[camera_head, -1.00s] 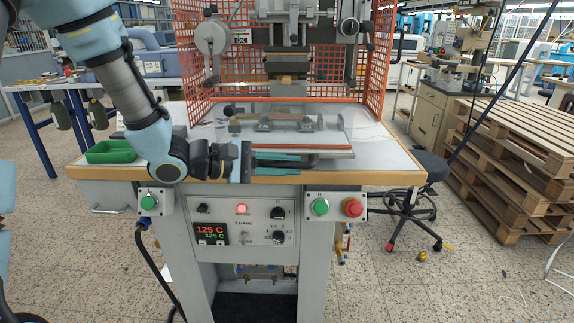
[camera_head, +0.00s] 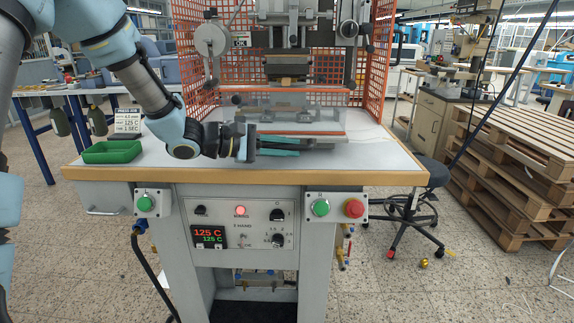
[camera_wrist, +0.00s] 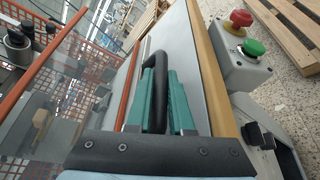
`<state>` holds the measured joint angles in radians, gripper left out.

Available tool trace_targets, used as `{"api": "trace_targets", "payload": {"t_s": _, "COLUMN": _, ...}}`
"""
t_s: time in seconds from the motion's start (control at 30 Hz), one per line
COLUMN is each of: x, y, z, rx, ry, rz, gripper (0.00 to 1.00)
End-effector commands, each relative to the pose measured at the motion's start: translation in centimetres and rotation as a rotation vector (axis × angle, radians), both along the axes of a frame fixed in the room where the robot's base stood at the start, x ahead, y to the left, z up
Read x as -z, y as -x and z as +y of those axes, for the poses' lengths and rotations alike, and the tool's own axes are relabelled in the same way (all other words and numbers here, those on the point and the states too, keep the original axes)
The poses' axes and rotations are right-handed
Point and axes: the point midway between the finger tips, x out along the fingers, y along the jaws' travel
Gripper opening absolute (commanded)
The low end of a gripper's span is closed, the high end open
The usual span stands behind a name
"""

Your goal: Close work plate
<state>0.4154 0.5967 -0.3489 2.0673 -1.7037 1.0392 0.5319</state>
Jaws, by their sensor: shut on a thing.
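The work plate (camera_head: 325,134) is a flat plate with a red-brown front strip, low at the front of the stamping machine; it also shows in the wrist view (camera_wrist: 128,85). A black handle (camera_wrist: 162,90) stands along its front edge. My gripper (camera_head: 296,146) has teal fingers and reaches in from the left, level with the table top. In the wrist view my gripper (camera_wrist: 158,78) is shut on the handle, with one finger on each side. A metal fixture (camera_head: 285,104) sits on the plate, partly behind a clear panel with an orange edge.
The stamping head (camera_head: 288,66) hangs above, inside an orange mesh guard (camera_head: 375,55). A green tray (camera_head: 110,152) and a small display sign (camera_head: 127,121) stand on the table at the left. Green buttons (camera_head: 320,207) and a red button (camera_head: 353,208) are on the front. The right tabletop is clear.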

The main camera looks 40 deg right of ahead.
Motion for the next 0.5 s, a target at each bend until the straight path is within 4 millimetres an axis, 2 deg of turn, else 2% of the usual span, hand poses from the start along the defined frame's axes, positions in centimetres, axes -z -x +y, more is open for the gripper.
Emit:
{"api": "trace_targets", "payload": {"t_s": 0.03, "x": 0.3, "y": -1.1, "z": -0.8, "rx": -0.006, "ry": 0.003, "rz": -0.004, "gripper": 0.0}}
{"api": "trace_targets", "payload": {"t_s": 0.2, "x": 0.2, "y": -3.5, "z": -2.8, "rx": -0.005, "ry": 0.002, "rz": -0.003, "gripper": 0.0}}
{"api": "trace_targets", "payload": {"t_s": 0.5, "x": 0.0, "y": -5.8, "z": -4.6, "rx": -0.005, "ry": 0.0, "rz": 0.0, "gripper": 0.0}}
